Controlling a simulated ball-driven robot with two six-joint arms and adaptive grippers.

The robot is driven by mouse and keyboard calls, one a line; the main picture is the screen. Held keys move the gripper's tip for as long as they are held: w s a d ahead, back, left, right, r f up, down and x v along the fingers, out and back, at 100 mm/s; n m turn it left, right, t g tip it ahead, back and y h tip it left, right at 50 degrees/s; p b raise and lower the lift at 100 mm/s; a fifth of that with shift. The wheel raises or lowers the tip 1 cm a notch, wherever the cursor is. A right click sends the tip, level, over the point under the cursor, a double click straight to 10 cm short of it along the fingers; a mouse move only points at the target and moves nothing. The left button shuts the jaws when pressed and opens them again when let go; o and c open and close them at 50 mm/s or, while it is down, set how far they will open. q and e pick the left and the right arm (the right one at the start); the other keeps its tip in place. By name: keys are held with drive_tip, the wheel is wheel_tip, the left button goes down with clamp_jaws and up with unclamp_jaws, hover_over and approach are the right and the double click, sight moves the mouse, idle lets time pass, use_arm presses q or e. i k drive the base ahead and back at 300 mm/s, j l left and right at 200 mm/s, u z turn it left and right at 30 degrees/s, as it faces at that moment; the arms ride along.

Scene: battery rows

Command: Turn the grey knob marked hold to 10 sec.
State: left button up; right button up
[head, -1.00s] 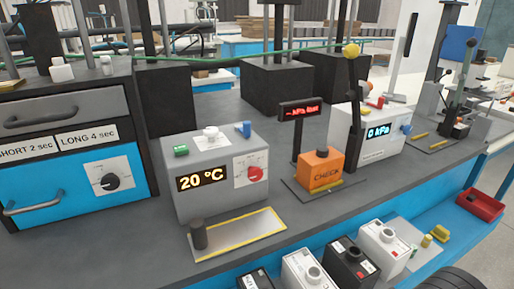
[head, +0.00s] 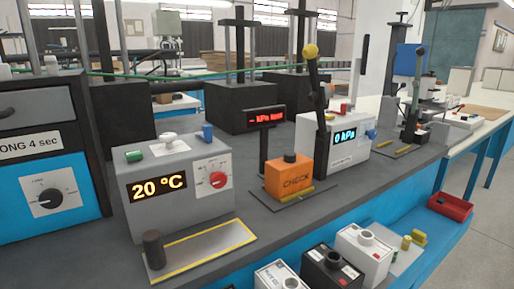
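I cannot make out a grey knob marked hold, and the small lettering is too blurred to read. A black knob with a white pointer mark (head: 50,198) sits on a dial plate on the blue front at the left. A red knob (head: 218,180) sits on the dial plate of the grey box (head: 150,217) that reads 20 °C. Neither of my grippers is in view.
A flat plate with a yellow border (head: 205,250) lies before the grey box, with a dark cylinder (head: 154,249) on it. A lever with a yellow ball (head: 311,51) rises behind the CHECK block. Several small battery-like boxes (head: 365,250) line the front edge. A red tray (head: 450,206) is at right.

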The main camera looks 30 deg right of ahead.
sight(350, 105)
drive_tip(key=z, duration=0.4)
drive_tip(key=l+z, duration=0.15)
drive_tip(key=z, duration=0.3)
drive_tip(key=l+z, duration=0.1)
drive_tip(key=z, duration=0.3)
